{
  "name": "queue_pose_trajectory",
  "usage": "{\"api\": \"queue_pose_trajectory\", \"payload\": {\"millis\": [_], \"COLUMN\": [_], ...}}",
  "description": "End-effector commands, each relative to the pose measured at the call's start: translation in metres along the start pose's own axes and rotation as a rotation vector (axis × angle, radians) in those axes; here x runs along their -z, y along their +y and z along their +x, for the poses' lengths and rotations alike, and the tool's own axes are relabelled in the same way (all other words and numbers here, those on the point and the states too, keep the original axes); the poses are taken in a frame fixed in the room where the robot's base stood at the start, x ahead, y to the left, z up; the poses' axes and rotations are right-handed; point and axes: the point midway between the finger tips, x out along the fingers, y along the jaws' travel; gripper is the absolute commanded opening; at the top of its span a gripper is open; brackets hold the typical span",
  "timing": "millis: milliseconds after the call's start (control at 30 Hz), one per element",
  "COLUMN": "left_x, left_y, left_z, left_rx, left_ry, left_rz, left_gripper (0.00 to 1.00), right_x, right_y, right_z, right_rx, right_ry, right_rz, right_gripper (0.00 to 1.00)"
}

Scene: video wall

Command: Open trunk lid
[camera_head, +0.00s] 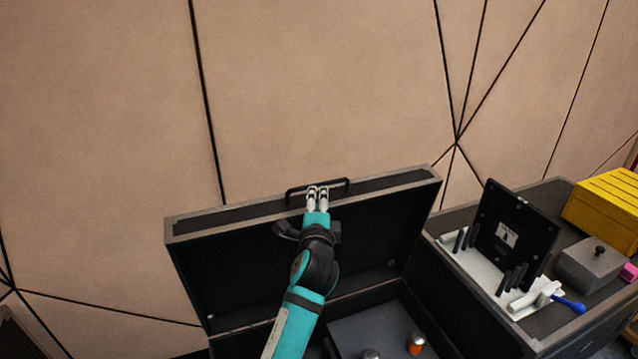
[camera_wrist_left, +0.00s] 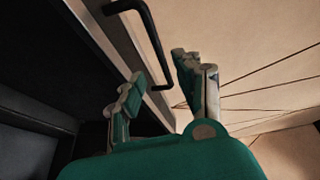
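The trunk is a black case with grey edging, and its lid (camera_head: 375,220) stands raised with the dark inside facing me. A black bar handle (camera_head: 335,183) sits at the lid's top edge. My left gripper (camera_head: 317,189) is at this handle, with its fingertips just in front of the bar. In the left wrist view the handle (camera_wrist_left: 157,45) shows close to the fingers of my left gripper (camera_wrist_left: 160,85). A gap shows between the fingers, and I see no firm grip on the bar. The trunk's lower body is partly hidden by my arm. My right gripper is not in view.
Inside the trunk are a dark grey panel (camera_head: 372,330) and an orange-and-silver item (camera_head: 416,343). On the right, another black case (camera_head: 455,290) carries a black panel (camera_head: 512,235), a yellow box (camera_head: 608,205) and a grey box (camera_head: 595,263). A tan wall stands behind.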

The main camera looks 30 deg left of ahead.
Motion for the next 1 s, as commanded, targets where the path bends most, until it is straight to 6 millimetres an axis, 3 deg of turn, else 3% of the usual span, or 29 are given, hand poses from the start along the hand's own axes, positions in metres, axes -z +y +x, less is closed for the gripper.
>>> {"api": "queue_pose_trajectory", "payload": {"millis": [133,267,500,800,1000], "left_x": [0.0,0.0,0.0,0.0,0.0], "left_y": [-0.002,-0.001,0.0,0.0,0.0], "left_z": [0.033,0.054,0.075,0.077,0.076], "left_rx": [0.0,-0.001,-0.001,0.0,-0.001], "left_ry": [-0.001,-0.001,0.0,0.0,0.0], "left_rz": [0.001,-0.001,-0.001,-0.001,-0.001], "left_gripper": [0.34,0.34,0.34,0.34,0.08], "right_x": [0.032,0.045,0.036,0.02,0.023], "right_y": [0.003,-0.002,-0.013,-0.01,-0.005], "right_z": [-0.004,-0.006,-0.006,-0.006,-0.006], "right_rx": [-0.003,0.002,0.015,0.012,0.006], "right_ry": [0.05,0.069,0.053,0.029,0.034], "right_rz": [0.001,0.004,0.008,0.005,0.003], "right_gripper": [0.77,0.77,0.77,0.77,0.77]}}
